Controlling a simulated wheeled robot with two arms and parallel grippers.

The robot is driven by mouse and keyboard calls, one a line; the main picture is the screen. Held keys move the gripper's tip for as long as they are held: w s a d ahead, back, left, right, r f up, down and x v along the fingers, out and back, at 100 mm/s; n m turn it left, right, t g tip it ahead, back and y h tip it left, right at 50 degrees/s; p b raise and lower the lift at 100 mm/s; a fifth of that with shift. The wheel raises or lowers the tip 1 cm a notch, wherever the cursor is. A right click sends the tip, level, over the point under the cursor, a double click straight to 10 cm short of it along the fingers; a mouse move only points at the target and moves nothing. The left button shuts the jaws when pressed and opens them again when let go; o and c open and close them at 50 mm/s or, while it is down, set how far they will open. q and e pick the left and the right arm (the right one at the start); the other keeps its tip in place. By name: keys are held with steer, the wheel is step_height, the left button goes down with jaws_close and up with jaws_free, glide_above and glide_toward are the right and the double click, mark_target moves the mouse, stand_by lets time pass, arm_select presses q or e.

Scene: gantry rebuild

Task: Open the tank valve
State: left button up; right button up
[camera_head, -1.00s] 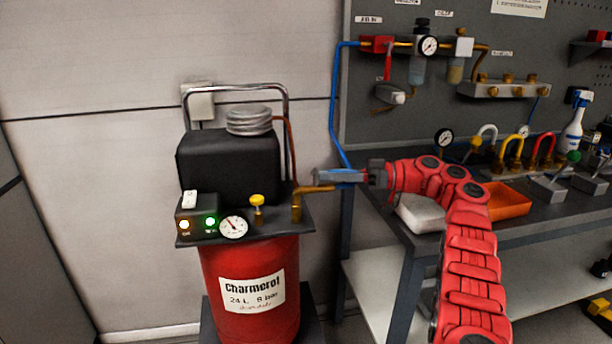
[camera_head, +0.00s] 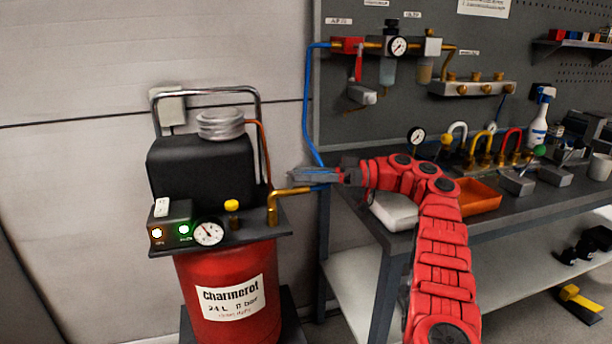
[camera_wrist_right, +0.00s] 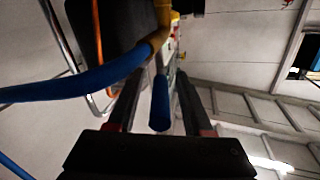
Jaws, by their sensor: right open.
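The red tank (camera_head: 225,325) stands at left, with a white label and a dark top plate. A brass outlet pipe (camera_head: 272,208) rises from the plate and bends right toward the blue hose. My right gripper (camera_head: 298,174) is open just above the pipe's outer end, coming from the right. In the right wrist view, the brass fitting (camera_wrist_right: 160,38) joins the blue hose (camera_wrist_right: 75,86). A short blue handle-like piece (camera_wrist_right: 160,103) lies between my open fingers (camera_wrist_right: 155,90); I cannot tell if they touch it. A yellow knob (camera_head: 232,205) sits beside the gauge. My left gripper is not in view.
A gauge (camera_head: 208,233) and a box with lit lamps (camera_head: 172,225) are on the tank's plate. A chrome handle frame (camera_head: 257,110) rises behind. The workbench (camera_head: 390,243) at right holds an orange tray (camera_head: 478,197) and a white block (camera_head: 395,211). The pegboard carries air fittings.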

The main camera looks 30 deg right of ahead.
step_height(320, 180, up, 4)
steer(key=shift+f+p, duration=0.2)
steer(key=shift+p, duration=0.1)
steer(key=shift+a+f+b, duration=0.1)
steer(key=shift+b, duration=0.35)
steer(key=s+a+b, duration=0.1)
steer(key=s+a, duration=0.3)
steer(key=s, duration=0.3)
steer(key=s+a+r+b, duration=0.1)
steer(key=s+a+b, duration=0.1)
steer(key=s+a, duration=0.2)
steer(key=s, duration=0.2)
steer(key=shift+s+r, duration=0.3)
steer(key=shift+s, duration=0.1)
